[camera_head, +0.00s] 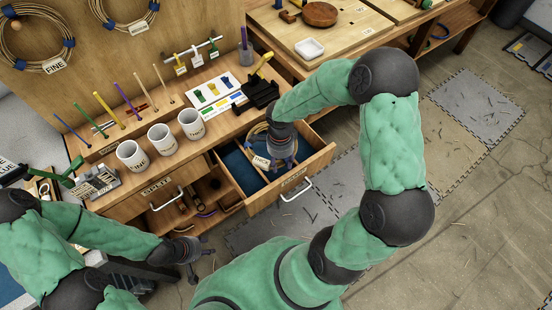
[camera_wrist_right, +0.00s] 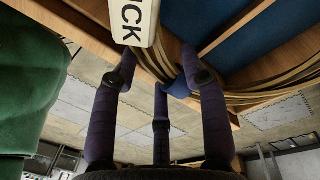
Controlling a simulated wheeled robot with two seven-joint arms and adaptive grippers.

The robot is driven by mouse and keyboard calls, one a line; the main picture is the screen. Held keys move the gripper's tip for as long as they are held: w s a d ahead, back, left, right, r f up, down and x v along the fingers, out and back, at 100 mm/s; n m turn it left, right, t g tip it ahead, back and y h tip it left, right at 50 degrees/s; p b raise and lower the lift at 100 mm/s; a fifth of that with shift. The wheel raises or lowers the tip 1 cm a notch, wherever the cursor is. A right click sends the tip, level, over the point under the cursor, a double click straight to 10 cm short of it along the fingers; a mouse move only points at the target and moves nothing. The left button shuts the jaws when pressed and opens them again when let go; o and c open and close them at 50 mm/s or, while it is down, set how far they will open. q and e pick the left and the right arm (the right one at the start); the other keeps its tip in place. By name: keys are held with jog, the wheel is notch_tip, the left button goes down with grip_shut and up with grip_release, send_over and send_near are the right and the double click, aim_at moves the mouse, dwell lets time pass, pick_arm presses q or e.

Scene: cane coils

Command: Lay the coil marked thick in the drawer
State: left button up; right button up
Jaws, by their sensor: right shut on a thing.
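The coil marked thick is a tan cane coil. In the right wrist view its strands (camera_wrist_right: 275,88) cross the right side, with a white tag reading "ICK" (camera_wrist_right: 134,20) at the top. In the head view a bit of the coil (camera_head: 258,130) and its tag (camera_head: 261,162) show beside my right gripper (camera_head: 284,160), which is shut on it, over the open drawer. The drawer (camera_head: 310,160) has a blue lining; my wrist hides part of its inside. My left gripper (camera_head: 200,262) is empty, its fingers spread, low in front of the bench.
A coil tagged FINE (camera_head: 38,45) and another coil (camera_head: 128,12) hang on the back panel. Several white cups (camera_head: 161,139) and upright coloured sticks stand on the bench. A black holder (camera_head: 262,92) sits behind the drawer. Open shelves (camera_head: 190,205) lie left of the drawer.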

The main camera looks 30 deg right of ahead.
pick_arm(q)
jog(key=shift+w+f+b, duration=0.3)
jog(key=shift+w+f, duration=0.1)
jog(key=shift+f, duration=0.1)
pick_arm(e)
jog(key=shift+w+f, duration=0.25)
jog(key=shift+f, duration=0.25)
jog(key=shift+w+f, duration=0.2)
jog(key=shift+f, duration=0.25)
jog(key=shift+f+b, duration=1.5)
jog(key=shift+f, duration=1.3)
pick_arm(q)
jog(key=shift+f+b, duration=1.05)
jog(key=shift+f, duration=1.45)
pick_arm(e)
jog(key=shift+f, duration=1)
jog(key=o, duration=1.4)
jog(key=shift+r, duration=0.1)
jog(key=r, duration=0.4)
jog(key=w+r, duration=0.1)
jog(key=r, duration=0.7)
jog(key=shift+w+d, duration=0.1)
jog(key=shift+w, duration=0.05)
jog(key=shift+f, duration=0.1)
